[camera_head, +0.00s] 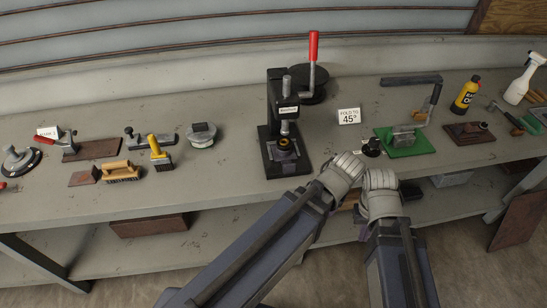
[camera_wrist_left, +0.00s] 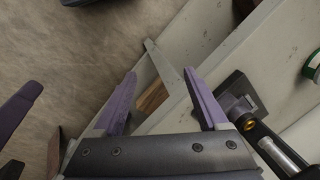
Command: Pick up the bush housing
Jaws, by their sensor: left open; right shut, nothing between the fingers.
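The bush housing appears to be the small dark block with a brass ring (camera_head: 284,148) on the base of the black press (camera_head: 271,105), under its ram. In the left wrist view the brass ring (camera_wrist_left: 249,126) and press show at the right. My left gripper (camera_wrist_left: 160,75) is open with nothing between its purple fingers. It is to the left of the press in that view, over the bench edge and lower shelf. In the head view its fingers are hidden behind my wrist. My right gripper (camera_head: 409,190) is shut and empty in front of the bench, mostly hidden by my wrist.
The press has a red-tipped lever (camera_head: 313,48) standing high. Brushes (camera_head: 122,172) and clamps lie at the left. The bench (camera_head: 225,180) is clear just left of the press.

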